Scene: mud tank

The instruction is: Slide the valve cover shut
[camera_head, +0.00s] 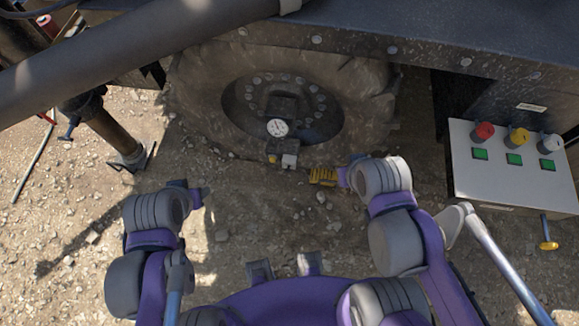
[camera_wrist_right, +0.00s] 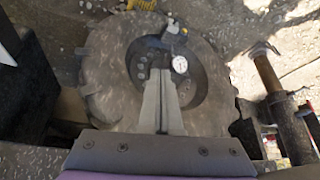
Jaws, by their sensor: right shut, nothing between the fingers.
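A round white gauge (camera_head: 277,128) sits on a dark valve assembly (camera_head: 284,106) in front of the wheel hub. A small pale grey block (camera_head: 289,161) and a small yellow part (camera_head: 272,158) hang below it. I cannot tell which part is the cover. The gauge also shows in the right wrist view (camera_wrist_right: 180,65). My right gripper (camera_head: 346,177) is to the right of and below the gauge. In the wrist view its fingers (camera_wrist_right: 166,78) are together and empty, overlapping the hub in the picture; their distance from it is unclear. My left gripper (camera_head: 198,195) is left of the valve, its jaws unclear.
A large muddy tyre (camera_head: 190,95) surrounds the hub. A yellow object (camera_head: 322,176) lies beside my right gripper in the head view. A control box (camera_head: 510,180) with coloured knobs stands at the right. A dark post (camera_head: 112,130) stands at the left. Gravel ground (camera_head: 245,235) is open in front.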

